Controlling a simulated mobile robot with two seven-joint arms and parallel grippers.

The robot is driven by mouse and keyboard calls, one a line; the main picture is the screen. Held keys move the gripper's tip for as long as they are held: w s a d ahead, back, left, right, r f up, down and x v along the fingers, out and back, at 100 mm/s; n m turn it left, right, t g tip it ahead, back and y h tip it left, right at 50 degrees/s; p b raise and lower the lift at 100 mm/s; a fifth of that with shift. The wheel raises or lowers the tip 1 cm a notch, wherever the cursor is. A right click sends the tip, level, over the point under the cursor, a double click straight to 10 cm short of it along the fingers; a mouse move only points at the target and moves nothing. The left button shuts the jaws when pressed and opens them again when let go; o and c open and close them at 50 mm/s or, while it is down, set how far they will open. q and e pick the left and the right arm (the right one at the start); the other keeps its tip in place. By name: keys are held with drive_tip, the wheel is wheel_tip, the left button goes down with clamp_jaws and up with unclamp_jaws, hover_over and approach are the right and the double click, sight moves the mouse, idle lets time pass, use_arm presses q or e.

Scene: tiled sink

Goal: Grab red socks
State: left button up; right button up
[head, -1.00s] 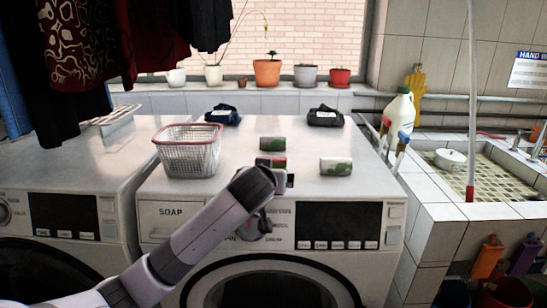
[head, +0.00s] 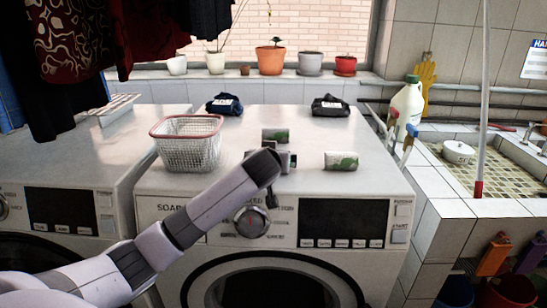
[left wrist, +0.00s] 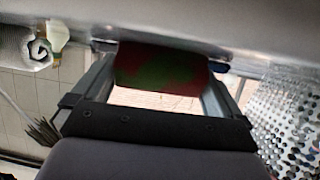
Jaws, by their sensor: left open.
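The rolled red socks (left wrist: 162,65), with dark green patches, lie on the washing machine top. In the left wrist view they show between the two fingers of my left gripper (left wrist: 158,80). The fingers are open, one on each side; I cannot tell whether they touch the roll. In the head view my left gripper (head: 288,160) is over the middle of the machine top and its arm hides the red socks. My right gripper is in no view.
A wire basket (head: 187,150) with a red rim stands left of the gripper; white-green rolls lie behind (head: 276,135) and right (head: 341,161). Folded dark blue (head: 224,105) and black (head: 330,106) bundles lie at the back. A white jug (head: 408,106) stands at the right.

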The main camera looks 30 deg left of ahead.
use_arm(q)
drive_tip(key=shift+w+a+f, duration=0.2)
drive_tip(key=shift+w+f, duration=0.05)
drive_tip(key=shift+w, duration=0.3)
drive_tip(key=c, duration=0.7)
drive_tip(key=shift+o, duration=0.2)
